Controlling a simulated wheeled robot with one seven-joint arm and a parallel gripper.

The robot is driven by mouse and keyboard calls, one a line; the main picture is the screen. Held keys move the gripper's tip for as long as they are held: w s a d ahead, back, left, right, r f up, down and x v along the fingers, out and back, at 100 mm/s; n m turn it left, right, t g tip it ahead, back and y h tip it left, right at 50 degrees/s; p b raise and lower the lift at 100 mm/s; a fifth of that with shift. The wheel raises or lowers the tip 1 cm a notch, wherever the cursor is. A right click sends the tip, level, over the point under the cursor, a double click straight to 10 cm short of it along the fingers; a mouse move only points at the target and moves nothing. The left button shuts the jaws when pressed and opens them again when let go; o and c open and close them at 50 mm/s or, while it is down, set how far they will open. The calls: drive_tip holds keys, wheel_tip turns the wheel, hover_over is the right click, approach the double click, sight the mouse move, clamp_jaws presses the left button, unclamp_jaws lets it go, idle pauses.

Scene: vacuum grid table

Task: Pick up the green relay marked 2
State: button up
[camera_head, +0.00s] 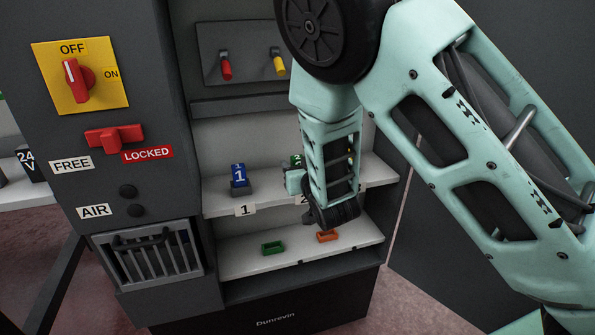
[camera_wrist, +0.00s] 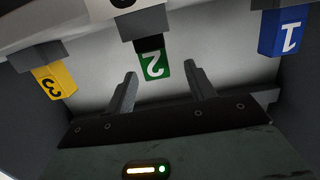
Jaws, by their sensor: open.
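The green relay marked 2 (camera_wrist: 155,65) sits in a dark socket on the upper shelf, between the other two relays. In the wrist view, which is upside down, it is just beyond my open gripper (camera_wrist: 158,85), roughly between the fingertips and apart from them. In the head view only a small part of the green relay (camera_head: 297,160) shows; my arm hides the rest. My gripper (camera_head: 294,180) is in front of it there, with its fingers mostly hidden.
A blue relay marked 1 (camera_head: 239,175) stands left of the green one. A yellow relay marked 3 (camera_wrist: 54,82) is on the other side. A green tray (camera_head: 273,248) and an orange tray (camera_head: 328,236) lie on the lower shelf (camera_head: 235,265). A cabinet wall with switches is at left.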

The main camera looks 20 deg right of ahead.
sight(295, 158)
drive_tip(key=w, duration=0.3)
drive_tip(key=w+f, duration=0.1)
drive_tip(key=w, duration=0.1)
drive_tip(key=shift+d, duration=0.2)
drive_tip(key=c, duration=1.1)
